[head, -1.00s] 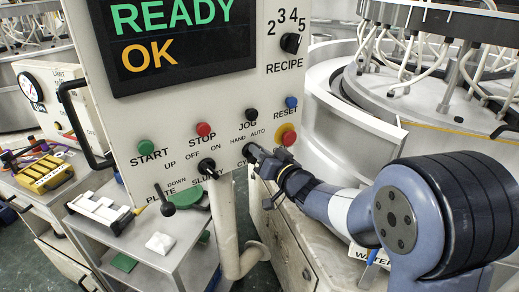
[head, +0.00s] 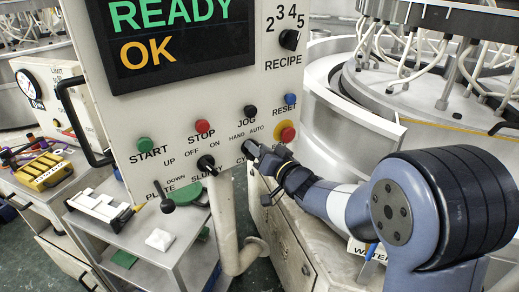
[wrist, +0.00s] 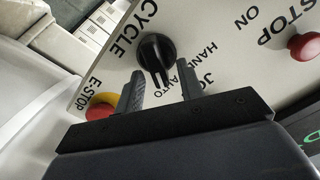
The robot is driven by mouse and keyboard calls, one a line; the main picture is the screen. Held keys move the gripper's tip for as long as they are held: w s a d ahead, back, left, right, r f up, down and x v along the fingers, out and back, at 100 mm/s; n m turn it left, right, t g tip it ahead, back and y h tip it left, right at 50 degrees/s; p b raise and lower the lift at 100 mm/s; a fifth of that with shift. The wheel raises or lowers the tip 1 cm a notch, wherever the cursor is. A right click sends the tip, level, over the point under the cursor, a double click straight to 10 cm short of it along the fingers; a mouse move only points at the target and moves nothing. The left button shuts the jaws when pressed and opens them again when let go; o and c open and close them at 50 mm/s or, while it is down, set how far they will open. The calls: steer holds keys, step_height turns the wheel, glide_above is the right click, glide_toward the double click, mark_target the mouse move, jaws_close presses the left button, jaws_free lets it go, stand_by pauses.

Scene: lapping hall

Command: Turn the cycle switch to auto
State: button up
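The cycle switch is a black knob (wrist: 155,48) on the light control panel (head: 225,115), beside the CYCLE label and the HAND and AUTO labels. In the wrist view its raised grip bar points down between my fingers; I cannot tell which label its mark meets. In the head view the switch (head: 250,149) is partly hidden by my gripper (head: 265,158). My gripper (wrist: 161,88) is open, one finger each side of the bar, with a gap showing on both sides.
A red E-stop button on yellow (head: 285,132) is close to the right of my gripper. The black SLURRY switch (head: 206,163) and PLATE lever (head: 165,202) are to the left. The JOG (head: 250,112) and RESET (head: 290,100) buttons are above. A grey cart (head: 150,265) stands lower left.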

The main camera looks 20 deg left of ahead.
steer(key=b+v, duration=0.2)
steer(key=v, duration=0.9)
steer(key=shift+w+a, duration=0.1)
steer(key=shift+a, duration=0.05)
steer(key=p+x, duration=0.2)
steer(key=x, duration=0.8)
steer(key=shift+w+a, duration=0.15)
steer(key=shift+a, duration=0.1)
